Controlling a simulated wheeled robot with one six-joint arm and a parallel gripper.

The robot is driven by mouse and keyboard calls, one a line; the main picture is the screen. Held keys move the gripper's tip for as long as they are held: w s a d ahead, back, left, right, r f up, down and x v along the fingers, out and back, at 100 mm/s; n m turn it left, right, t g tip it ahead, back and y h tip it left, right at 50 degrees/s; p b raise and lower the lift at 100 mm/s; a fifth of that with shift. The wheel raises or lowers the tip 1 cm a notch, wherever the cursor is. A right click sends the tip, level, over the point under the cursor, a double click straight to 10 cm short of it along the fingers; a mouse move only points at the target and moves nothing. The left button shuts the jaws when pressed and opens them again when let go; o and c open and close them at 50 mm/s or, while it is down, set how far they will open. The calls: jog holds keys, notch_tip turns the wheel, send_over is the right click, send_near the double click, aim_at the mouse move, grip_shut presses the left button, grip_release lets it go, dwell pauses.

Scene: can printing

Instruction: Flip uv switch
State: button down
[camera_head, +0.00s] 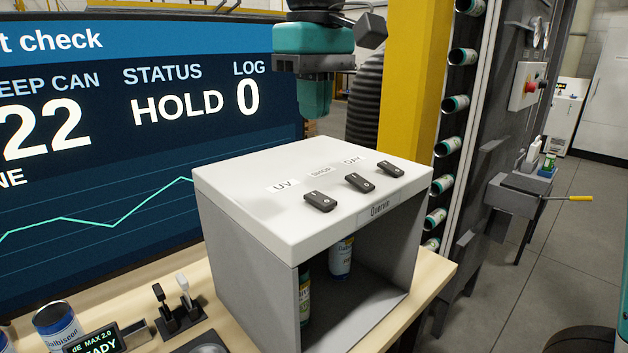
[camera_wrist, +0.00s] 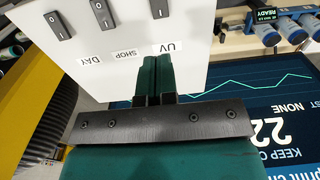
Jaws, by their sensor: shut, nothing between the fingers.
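The UV switch (camera_head: 319,202) is a dark rocker on the white top of the light booth (camera_head: 250,185), nearest the screen side, with the "UV" label behind it. In the wrist view the UV switch (camera_wrist: 158,8) is at the top edge, partly cut off. My gripper (camera_head: 314,108) hangs above the back of the booth top, apart from the switch. In the wrist view its shut teal fingers (camera_wrist: 154,60) point toward the UV label, with nothing between them. I cannot tell which way the UV rocker is tipped.
The SHOP switch (camera_head: 360,182) and DAY switch (camera_head: 391,169) sit to the right on the same top. Two cans (camera_head: 341,258) stand inside the open booth. A large screen (camera_head: 120,130) stands behind left. A can rack (camera_head: 452,150) and yellow post (camera_head: 413,80) stand right.

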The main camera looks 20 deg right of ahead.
notch_tip(320, 180, down, 9)
jog(key=shift+w+f+p, duration=0.1)
jog(key=shift+p, duration=0.45)
jog(key=shift+s+d+r, duration=0.15)
jog(key=shift+s+r, duration=0.3)
jog(key=shift+s, duration=0.25)
jog(key=shift+r, duration=0.1)
jog(key=shift+r+p, duration=0.3)
jog(key=shift+p, duration=0.3)
notch_tip(320, 180, up, 4)
jog(key=p, duration=0.4)
notch_tip(320, 180, up, 9)
jog(key=b, duration=0.3)
send_over(313, 193)
jog(key=s+d, duration=0.2)
jog(key=s, duration=0.3)
jog(key=shift+w+a+f, duration=0.1)
jog(key=shift+w+a, duration=0.1)
jog(key=shift+a, duration=0.1)
